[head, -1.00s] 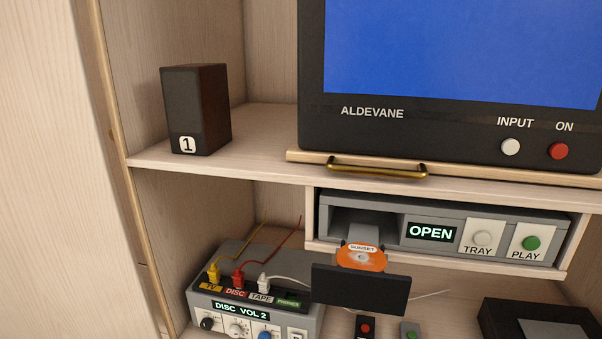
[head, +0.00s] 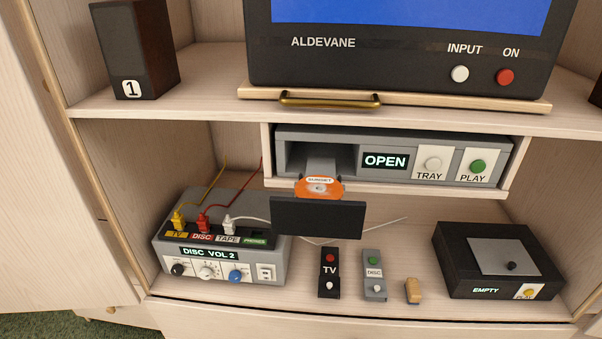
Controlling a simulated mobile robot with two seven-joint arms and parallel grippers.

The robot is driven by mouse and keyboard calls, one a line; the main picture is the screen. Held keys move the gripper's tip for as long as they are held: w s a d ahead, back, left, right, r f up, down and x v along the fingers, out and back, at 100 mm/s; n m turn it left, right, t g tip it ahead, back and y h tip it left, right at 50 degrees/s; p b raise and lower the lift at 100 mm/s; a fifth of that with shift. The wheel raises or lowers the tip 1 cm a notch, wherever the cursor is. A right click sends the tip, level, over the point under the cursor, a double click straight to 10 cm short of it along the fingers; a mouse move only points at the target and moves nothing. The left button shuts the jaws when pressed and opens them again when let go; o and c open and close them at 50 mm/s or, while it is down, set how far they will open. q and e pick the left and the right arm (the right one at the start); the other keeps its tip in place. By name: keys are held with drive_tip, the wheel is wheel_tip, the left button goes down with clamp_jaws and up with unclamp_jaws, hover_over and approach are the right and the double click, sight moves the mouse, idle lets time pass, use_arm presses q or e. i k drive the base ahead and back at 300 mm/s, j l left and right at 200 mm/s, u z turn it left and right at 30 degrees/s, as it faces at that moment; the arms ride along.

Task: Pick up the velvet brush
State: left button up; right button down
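A small tan, block-like piece (head: 413,291) stands on the lower shelf, right of the grey remote. It looks like the velvet brush, though it is too small to make out any velvet. It stands apart from the remote and from the black player on its right. Neither of my grippers is in view.
A TV remote (head: 329,273) and a grey DISC remote (head: 374,275) lie left of the tan piece. The black player (head: 450,268) reads EMPTY. The open disc tray (head: 317,217) with an orange disc (head: 320,188) juts out above the shelf. The amplifier (head: 222,267) stands at left.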

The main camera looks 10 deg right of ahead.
sight(414, 295)
drive_tip(key=z, duration=1.15)
